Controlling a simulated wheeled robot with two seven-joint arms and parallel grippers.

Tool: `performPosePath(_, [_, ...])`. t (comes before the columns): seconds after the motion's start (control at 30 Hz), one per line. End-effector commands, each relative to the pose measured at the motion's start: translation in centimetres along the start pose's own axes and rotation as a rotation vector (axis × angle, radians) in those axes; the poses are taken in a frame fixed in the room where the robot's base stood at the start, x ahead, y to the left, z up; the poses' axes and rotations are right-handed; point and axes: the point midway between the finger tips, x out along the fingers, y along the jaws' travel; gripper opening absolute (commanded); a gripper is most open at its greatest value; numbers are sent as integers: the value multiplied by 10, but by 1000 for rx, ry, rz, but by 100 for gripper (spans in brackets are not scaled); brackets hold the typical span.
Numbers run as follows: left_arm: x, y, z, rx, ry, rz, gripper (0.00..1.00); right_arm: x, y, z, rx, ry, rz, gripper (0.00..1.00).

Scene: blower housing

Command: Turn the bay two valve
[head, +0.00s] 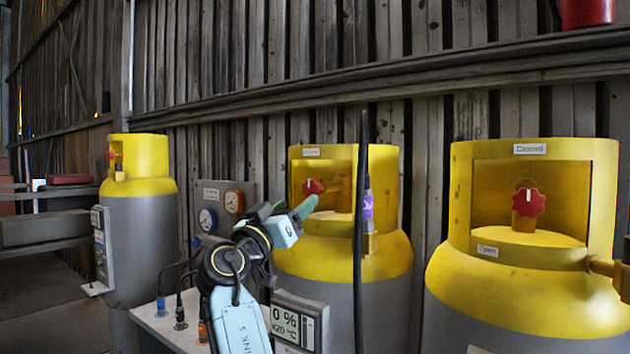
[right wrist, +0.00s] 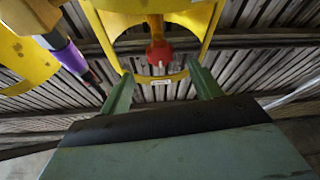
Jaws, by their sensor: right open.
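Three grey gas cylinders with yellow collars stand along a wooden wall. The middle cylinder (head: 342,300) has a red valve knob (head: 313,187) with a white pointer mark inside its collar opening. No bay number is legible. My right gripper (head: 296,210) is just in front of and below this knob, pointing up at the collar opening. In the right wrist view its two green fingers (right wrist: 161,74) are spread and empty. A red knob (right wrist: 160,53) shows beyond and between the fingertips, apart from them. My left gripper is in neither view.
The right cylinder (head: 540,262) has a red knob (head: 528,202), with "Closed" and "Open" labels. The left cylinder (head: 140,225) stands farther back. A black hose (head: 361,190) with a purple-banded fitting (head: 367,206) hangs close right of my gripper.

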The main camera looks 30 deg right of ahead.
Motion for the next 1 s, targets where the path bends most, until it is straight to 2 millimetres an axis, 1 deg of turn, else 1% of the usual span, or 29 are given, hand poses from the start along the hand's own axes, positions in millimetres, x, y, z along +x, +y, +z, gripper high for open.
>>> performPosePath(0.03, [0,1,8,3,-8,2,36,6,1,-2,-1,1,1,63])
performPosePath(0.23, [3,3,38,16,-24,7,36,23,1,-2,-1,0,0,63])
performPosePath(0.5, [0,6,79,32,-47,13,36,47,0,-2,-3,0,0,63])
performPosePath(0.6, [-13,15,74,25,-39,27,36,67,1,-4,-5,0,1,63])
performPosePath(0.73, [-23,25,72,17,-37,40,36,85,1,-3,-3,0,0,63])
performPosePath(0.83, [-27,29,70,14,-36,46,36,94,0,-2,-2,1,-1,63])
performPosePath(1.0, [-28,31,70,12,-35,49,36,99,0,0,-1,0,-2,63])
